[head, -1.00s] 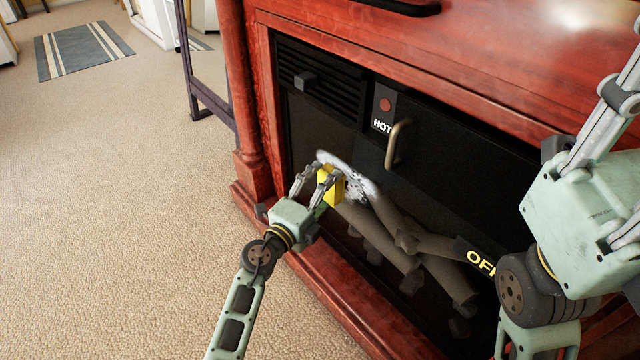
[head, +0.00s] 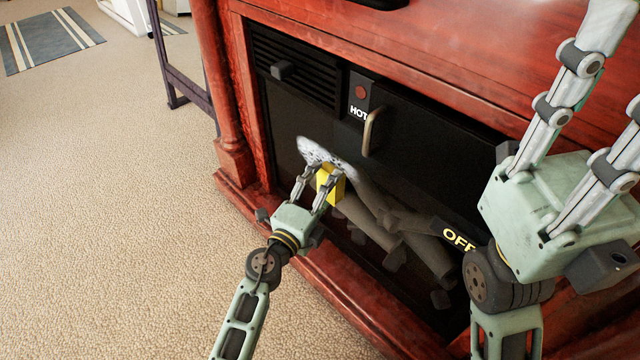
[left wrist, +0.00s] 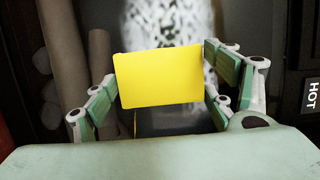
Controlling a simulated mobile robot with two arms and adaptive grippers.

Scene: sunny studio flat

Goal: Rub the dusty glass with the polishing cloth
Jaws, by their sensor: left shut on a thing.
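My left gripper (head: 322,180) is shut on a yellow polishing cloth (head: 331,187), which looks like a small block. The cloth fills the middle of the left wrist view (left wrist: 160,78), between both fingers. A whitish, mottled dust patch (head: 318,152) lies on the dark glass (head: 300,115) of the fireplace front. The cloth is at the patch's lower edge; I cannot tell whether it touches the glass. The patch also shows behind the cloth in the left wrist view (left wrist: 170,22), partly hidden. My right gripper (head: 622,70) is raised at the right, fingers apart and empty.
A curved handle (head: 372,132) and a HOT label panel (head: 360,98) stand just right of the patch. An OFF label (head: 458,238) is lower right. The red wooden surround (head: 232,150) frames the glass. Carpet (head: 110,200) at left is clear.

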